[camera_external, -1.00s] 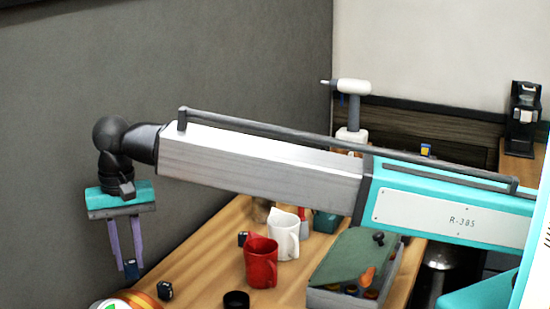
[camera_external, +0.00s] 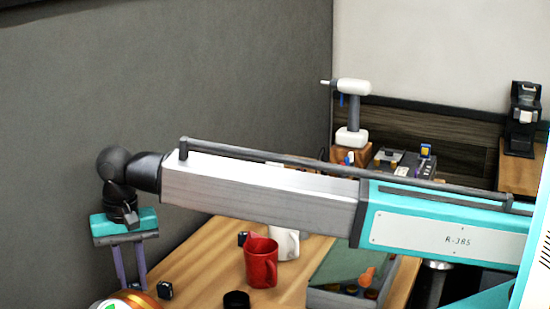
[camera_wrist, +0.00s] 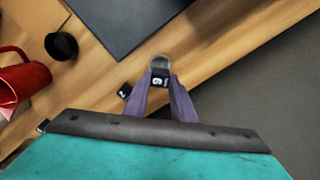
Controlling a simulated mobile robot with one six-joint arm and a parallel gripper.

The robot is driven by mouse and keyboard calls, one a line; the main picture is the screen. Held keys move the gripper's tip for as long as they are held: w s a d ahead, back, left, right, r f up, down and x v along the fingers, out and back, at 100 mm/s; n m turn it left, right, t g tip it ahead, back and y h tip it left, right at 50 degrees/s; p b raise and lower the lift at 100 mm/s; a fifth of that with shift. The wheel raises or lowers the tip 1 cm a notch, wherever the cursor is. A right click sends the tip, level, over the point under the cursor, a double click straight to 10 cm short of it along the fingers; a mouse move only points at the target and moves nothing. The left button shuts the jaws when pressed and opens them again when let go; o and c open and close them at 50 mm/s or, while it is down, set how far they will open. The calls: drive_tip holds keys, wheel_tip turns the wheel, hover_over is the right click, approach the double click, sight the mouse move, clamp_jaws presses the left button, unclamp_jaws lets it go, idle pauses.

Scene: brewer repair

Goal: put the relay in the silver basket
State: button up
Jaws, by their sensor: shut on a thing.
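My gripper (camera_wrist: 160,90) has its purple fingers shut on a small black cube, the relay (camera_wrist: 160,79), which shows a white marking in the wrist view. In the external view my gripper (camera_external: 131,280) points down at the left, and its fingertips and the relay are hidden behind an orange and green object. A small round silvery thing (camera_wrist: 159,61) shows just beyond the relay in the wrist view; I cannot tell whether it is the silver basket. No other silver basket is clear in either view.
Similar black cubes lie on the table, one (camera_external: 165,290) near my gripper and one (camera_external: 243,238) farther back. A red mug (camera_external: 261,265), a white mug (camera_external: 286,245), a black cup (camera_external: 236,300) and a grey box (camera_external: 345,297) stand to the right.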

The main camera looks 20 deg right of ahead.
sight(134, 285)
drive_tip(key=shift+f+b, duration=0.55)
drive_tip(key=shift+f, duration=0.8)
drive_tip(key=o, duration=1.1)
drive_tip(key=shift+r+p, duration=1.85)
drive_tip(key=shift+r, duration=1.65)
